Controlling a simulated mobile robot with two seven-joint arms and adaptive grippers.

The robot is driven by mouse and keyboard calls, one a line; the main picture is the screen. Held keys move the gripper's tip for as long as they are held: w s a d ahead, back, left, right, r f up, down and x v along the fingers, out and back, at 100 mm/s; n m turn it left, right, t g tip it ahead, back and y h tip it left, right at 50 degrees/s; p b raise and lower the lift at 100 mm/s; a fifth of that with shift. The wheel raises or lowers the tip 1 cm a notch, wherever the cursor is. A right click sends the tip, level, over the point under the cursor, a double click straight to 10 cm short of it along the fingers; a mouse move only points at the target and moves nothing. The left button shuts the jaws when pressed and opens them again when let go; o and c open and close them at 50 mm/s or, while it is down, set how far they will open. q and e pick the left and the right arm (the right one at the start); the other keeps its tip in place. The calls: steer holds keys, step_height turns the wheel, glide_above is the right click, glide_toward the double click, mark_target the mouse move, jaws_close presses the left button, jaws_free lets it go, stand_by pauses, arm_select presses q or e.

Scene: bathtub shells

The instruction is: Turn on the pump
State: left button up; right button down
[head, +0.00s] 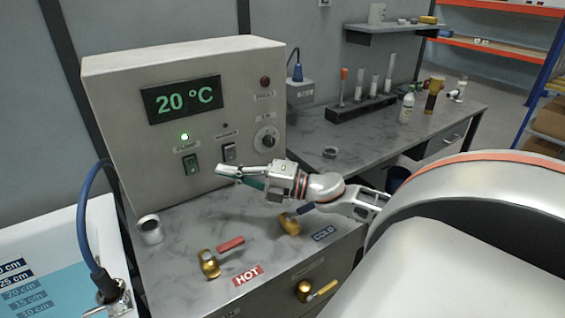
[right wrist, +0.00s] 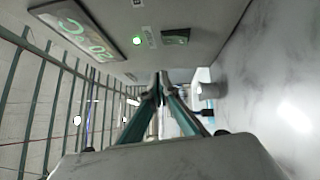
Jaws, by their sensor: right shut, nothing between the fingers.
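The control box (head: 130,75) stands on the grey counter. The shut fingertips (right wrist: 158,84) also show in the right wrist view. My left gripper is not in view.
A dark second switch (head: 229,151) and a round knob (head: 265,138) sit right of the pump switch. The display (head: 182,99) reads 20 °C. A white tub (head: 30,240) is at left.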

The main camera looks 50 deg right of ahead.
steer(key=r+v, duration=0.2)
steer(key=v, duration=1.1)
steer(key=shift+s+d+r+b, duration=0.25)
steer(key=shift+s+r+b, duration=0.05)
steer(key=shift+s+r, duration=0.1)
steer(key=shift+f, duration=0.1)
